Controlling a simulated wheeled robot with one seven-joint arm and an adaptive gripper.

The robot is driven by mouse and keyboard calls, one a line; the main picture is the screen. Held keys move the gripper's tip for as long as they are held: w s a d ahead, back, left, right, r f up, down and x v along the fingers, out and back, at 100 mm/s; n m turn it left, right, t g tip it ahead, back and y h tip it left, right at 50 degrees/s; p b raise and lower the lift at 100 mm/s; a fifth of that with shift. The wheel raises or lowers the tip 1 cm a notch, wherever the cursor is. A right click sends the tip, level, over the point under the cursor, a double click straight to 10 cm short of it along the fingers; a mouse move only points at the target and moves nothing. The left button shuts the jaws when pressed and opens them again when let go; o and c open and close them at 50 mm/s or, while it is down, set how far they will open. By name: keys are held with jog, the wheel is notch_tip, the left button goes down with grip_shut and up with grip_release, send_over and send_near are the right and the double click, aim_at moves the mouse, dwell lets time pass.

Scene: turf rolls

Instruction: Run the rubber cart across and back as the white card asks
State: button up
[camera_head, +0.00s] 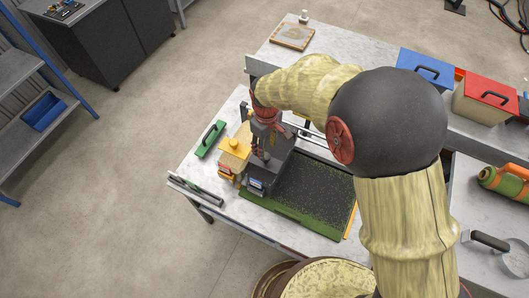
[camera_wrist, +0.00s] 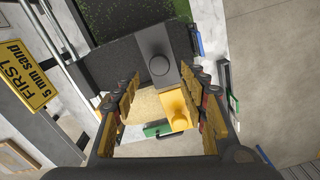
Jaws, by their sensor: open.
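A dark grey cart (camera_head: 268,173), apparently the rubber cart, stands at the left end of the dark turf mat (camera_head: 315,190). Its round dark knob (camera_wrist: 160,66) shows in the wrist view. My gripper (camera_head: 261,153) is above the carts, pointing down and open. In the wrist view its fingers (camera_wrist: 163,82) stand apart on either side of the dark knob; I cannot tell how far above it they are. A tan cart with a yellow knob (camera_head: 234,144) stands close beside the dark cart. A yellow sign (camera_wrist: 24,78) reads "FIRST 5 mm sand". I cannot make out a white card.
A green-handled tool (camera_head: 209,138) and a dark bar-shaped tool (camera_head: 194,188) lie at the table's left. Blue (camera_head: 426,68) and red (camera_head: 489,95) boxes stand at the back right. Rails run behind the mat. The mat right of the dark cart looks clear, partly behind my arm.

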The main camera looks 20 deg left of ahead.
jog(key=shift+w+f, duration=0.1)
jog(key=shift+f, duration=3.85)
jog(key=shift+c, duration=1.2)
grip_shut()
